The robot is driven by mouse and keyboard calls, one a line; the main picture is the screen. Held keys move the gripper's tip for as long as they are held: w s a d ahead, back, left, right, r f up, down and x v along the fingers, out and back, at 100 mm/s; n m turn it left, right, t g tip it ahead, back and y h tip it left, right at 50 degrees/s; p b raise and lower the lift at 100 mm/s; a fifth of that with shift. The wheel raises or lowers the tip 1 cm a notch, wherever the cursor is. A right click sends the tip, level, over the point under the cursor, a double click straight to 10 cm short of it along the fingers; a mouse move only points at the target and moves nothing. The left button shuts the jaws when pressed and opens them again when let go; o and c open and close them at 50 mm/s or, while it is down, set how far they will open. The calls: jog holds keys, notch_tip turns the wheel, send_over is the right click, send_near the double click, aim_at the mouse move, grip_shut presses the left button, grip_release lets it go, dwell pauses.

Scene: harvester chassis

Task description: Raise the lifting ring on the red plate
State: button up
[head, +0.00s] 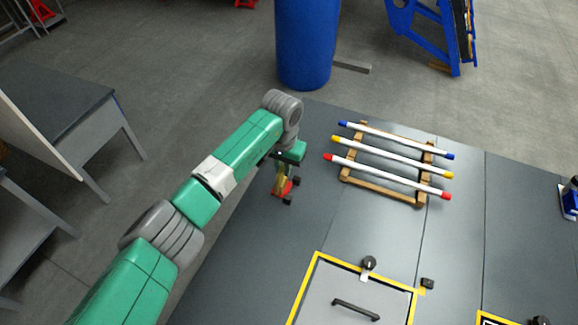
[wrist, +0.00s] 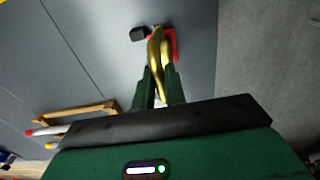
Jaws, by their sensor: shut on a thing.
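The red plate (head: 285,189) lies on the dark grey deck near its left edge. It also shows in the wrist view (wrist: 173,42), mostly behind the brass-coloured lifting ring (wrist: 155,48). The ring stands up from the plate and reaches back between the green fingers of my gripper (wrist: 160,78). My gripper is shut on the ring, and a fingertip stands on each side of it. In the head view the ring shows only as a small yellow patch (head: 279,184) below the gripper. The exact tilt of the ring is hard to tell.
Small black blocks (head: 288,201) sit beside the plate. A wooden rack (head: 347,172) with three white rods stands to the right. A yellow-edged hatch (head: 320,290) with a black handle is nearer the front. A blue barrel (head: 305,45) stands beyond the deck.

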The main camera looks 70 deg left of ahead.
jog(key=shift+s+a, duration=0.4)
jog(key=shift+s, duration=0.1)
jog(key=shift+s+a+r, duration=0.1)
jog(key=shift+s+a+p, duration=0.2)
jog(key=shift+s+p, duration=0.05)
jog(key=shift+p, duration=0.15)
jog(key=o, duration=0.8)
jog(key=shift+o, duration=0.2)
notch_tip(320, 180, up, 7)
jog(key=p, duration=0.7)
jog(key=shift+p, duration=0.35)
